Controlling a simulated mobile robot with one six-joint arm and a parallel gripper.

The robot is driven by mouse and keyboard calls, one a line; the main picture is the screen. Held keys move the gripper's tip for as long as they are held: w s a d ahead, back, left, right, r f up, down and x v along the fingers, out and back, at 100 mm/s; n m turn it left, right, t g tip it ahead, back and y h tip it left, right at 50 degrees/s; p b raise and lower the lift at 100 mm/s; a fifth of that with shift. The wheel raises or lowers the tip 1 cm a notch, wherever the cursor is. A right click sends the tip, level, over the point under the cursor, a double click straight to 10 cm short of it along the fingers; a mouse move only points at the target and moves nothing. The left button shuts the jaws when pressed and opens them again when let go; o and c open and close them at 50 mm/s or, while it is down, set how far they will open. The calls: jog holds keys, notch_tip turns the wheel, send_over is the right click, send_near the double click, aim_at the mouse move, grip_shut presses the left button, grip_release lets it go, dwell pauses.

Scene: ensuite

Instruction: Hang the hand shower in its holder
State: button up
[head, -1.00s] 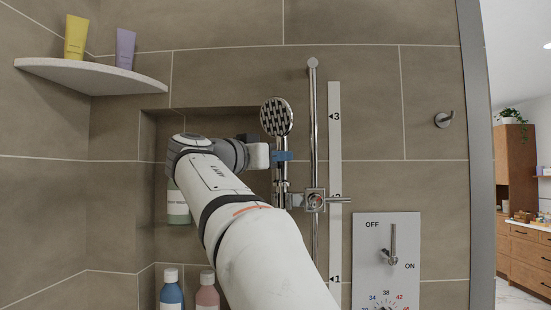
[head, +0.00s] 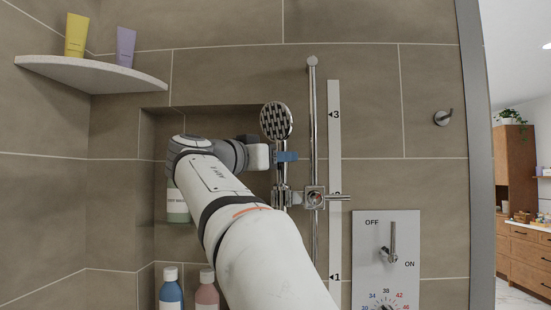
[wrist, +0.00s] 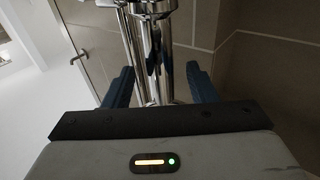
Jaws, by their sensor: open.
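The chrome hand shower (head: 277,121) stands upright in the head view, its head facing me and its handle running down to the holder (head: 314,199) on the slide rail. The handle's lower part meets the holder's cradle, left of the rail, and appears to sit in it. My gripper (head: 287,156) is at the upper handle, just below the shower head. In the wrist view my gripper (wrist: 162,85) has its blue fingers spread apart, with chrome parts between and beyond them. Exact finger contact cannot be told.
A vertical rail (head: 313,110) stands beside a numbered strip (head: 334,150). A control panel (head: 365,265) with a lever is at lower right. A wall hook (head: 443,118) is further right. Bottles (head: 171,290) stand at lower left, and a corner shelf (head: 95,75) holds two tubes.

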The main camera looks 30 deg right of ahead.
jog(key=shift+a, duration=0.1)
jog(key=shift+a+f, duration=0.1)
jog(key=shift+a, duration=0.2)
jog(key=b+v, duration=0.1)
jog(key=v, duration=0.6)
notch_tip(320, 180, down, 23)
jog(key=s+a+n+y+p, duration=0.1)
jog(key=n+y+p, duration=0.3)
jog(key=n+y, duration=0.55)
jog(key=s+a+f+n+g+y+p, duration=0.1)
jog(key=s+a+f+y, duration=0.3)
jog(key=s+f, duration=0.4)
jog(key=s+a+f+n+g+y+p, duration=0.1)
jog(key=s+a+f+n+y, duration=0.3)
jog(key=s+f, duration=0.5)
notch_tip(320, 180, down, 7)
jog(key=a+p, duration=0.1)
jog(key=a, duration=0.1)
jog(key=shift+a+g, duration=0.35)
jog(key=shift+g, duration=0.05)
jog(key=shift+r, duration=0.15)
